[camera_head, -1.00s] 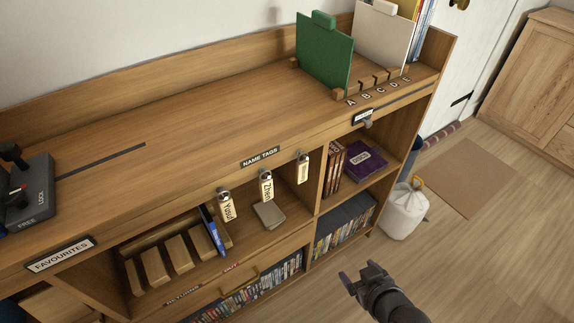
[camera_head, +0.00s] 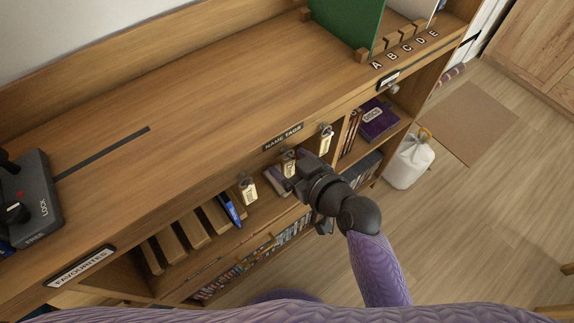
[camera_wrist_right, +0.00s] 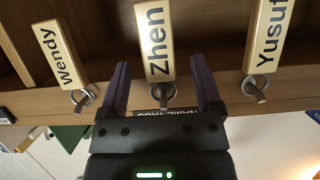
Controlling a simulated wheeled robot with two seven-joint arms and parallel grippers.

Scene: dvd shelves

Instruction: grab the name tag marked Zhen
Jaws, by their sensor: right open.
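The Zhen name tag (camera_wrist_right: 155,40) is a gold tag with black letters, hanging from a metal ring on a hook. In the head view the Zhen tag (camera_head: 288,160) hangs at the shelf's front edge, its lower part hidden by my gripper. My right gripper (camera_wrist_right: 160,72) is open, with one finger on each side of the tag near its ring end. I see a gap between the tag and each finger. In the head view my right gripper (camera_head: 295,176) is at the tag. My left gripper is not in view.
The Yusuf tag (camera_wrist_right: 270,38) and the Wendy tag (camera_wrist_right: 60,55) hang close on either side. A NAME TAGS label (camera_head: 283,137) is on the shelf edge (camera_head: 210,180). Below are compartments with a blue item (camera_head: 230,210) and wooden dividers.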

